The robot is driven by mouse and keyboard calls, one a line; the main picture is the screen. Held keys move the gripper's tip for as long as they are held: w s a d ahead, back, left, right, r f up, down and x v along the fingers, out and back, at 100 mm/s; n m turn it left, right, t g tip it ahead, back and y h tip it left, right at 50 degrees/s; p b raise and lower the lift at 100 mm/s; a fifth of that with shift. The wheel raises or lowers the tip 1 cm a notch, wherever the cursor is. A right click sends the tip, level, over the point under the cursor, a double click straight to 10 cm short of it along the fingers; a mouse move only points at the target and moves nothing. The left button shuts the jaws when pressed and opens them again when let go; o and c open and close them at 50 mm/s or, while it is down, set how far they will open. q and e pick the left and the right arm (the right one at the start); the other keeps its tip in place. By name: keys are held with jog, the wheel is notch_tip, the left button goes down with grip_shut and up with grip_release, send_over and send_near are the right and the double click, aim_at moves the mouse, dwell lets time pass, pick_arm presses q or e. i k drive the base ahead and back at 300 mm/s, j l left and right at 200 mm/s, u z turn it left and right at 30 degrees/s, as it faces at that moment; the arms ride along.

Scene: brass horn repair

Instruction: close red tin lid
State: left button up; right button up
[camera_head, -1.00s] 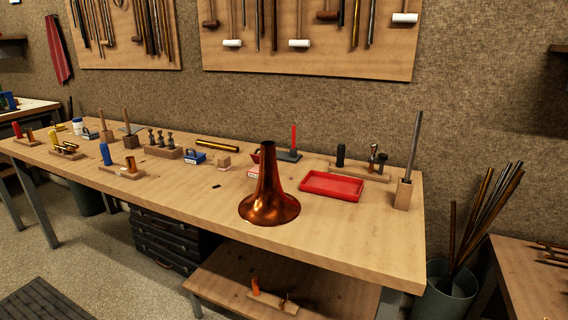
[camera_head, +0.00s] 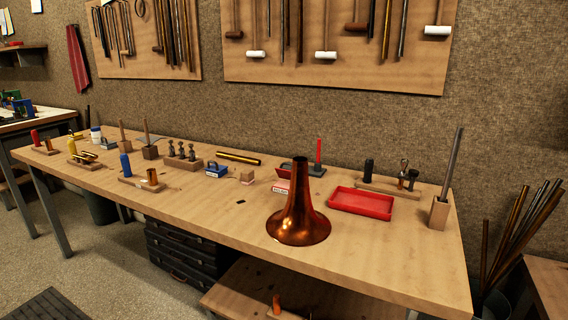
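A small red tin with a white label (camera_head: 282,187) sits on the workbench, just left of the copper horn bell (camera_head: 298,215). The bell partly covers the tin's right side. A dark red upright piece stands behind the tin and looks like its raised lid, but it is small and partly hidden, so I cannot tell its exact angle. Neither of my grippers is in view.
The long wooden workbench (camera_head: 400,255) holds a red tray (camera_head: 360,203) right of the bell. A blue tin (camera_head: 216,170), a brass tube (camera_head: 238,158) and a wooden block with a metal rod (camera_head: 439,212) also stand there. The bench's front strip is clear.

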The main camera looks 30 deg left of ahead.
aim_at(283, 173)
jog(key=j+z, duration=0.1)
jog(key=j, duration=0.6)
jog(key=j+z, duration=0.15)
jog(key=j, duration=0.5)
jog(key=k+j+z, duration=0.1)
jog(key=j, duration=0.6)
jog(key=j+z, duration=0.1)
jog(key=j, duration=0.55)
jog(key=k, duration=0.05)
